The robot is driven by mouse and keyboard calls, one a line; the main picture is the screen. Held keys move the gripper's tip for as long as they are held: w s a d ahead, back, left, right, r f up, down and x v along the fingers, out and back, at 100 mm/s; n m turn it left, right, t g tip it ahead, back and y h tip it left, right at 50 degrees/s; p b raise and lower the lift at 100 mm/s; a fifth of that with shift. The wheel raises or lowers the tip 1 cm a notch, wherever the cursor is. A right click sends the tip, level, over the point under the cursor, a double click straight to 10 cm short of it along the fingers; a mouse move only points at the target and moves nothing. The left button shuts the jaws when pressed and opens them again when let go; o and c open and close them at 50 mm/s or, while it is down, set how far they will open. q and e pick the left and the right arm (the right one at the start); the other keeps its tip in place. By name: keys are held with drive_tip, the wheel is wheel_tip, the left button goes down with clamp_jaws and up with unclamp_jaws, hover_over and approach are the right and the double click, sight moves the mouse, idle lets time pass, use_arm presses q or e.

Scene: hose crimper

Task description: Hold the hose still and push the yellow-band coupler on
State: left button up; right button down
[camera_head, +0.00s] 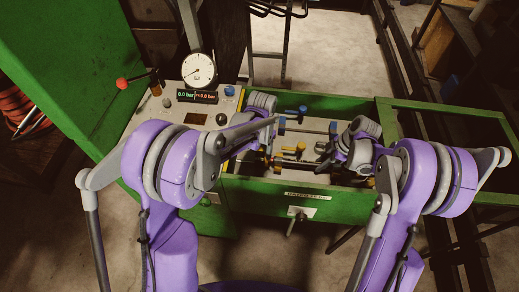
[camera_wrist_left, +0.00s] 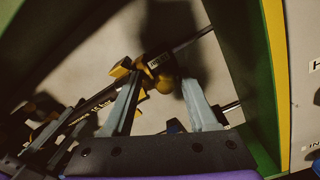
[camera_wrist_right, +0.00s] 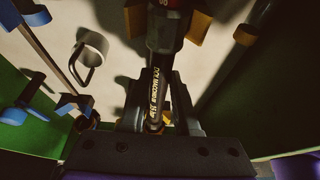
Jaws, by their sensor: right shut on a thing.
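A black hose (camera_wrist_right: 160,88) with yellow print runs between the fingers of my right gripper (camera_wrist_right: 159,80), which is shut on it. In the left wrist view the printed hose (camera_wrist_left: 92,110) runs slantwise at lower left. I cannot surely pick out the yellow-band coupler. In the head view both gripper tips are largely hidden by my wrists.
A green bench (camera_head: 297,197) holds an open tray with rods and several yellow and blue fittings. A gauge (camera_head: 199,70) and a bar display (camera_head: 197,96) stand at its left. Yellow clamp jaws (camera_wrist_right: 197,25) flank the hose. Green tray walls lie close to both grippers.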

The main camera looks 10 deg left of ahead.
use_arm(q)
drive_tip(key=shift+a, duration=0.15)
wheel_tip(320, 180, up, 12)
idle(0.6)
use_arm(e)
drive_tip(key=c, duration=0.6)
unclamp_jaws()
drive_tip(key=shift+o, duration=0.2)
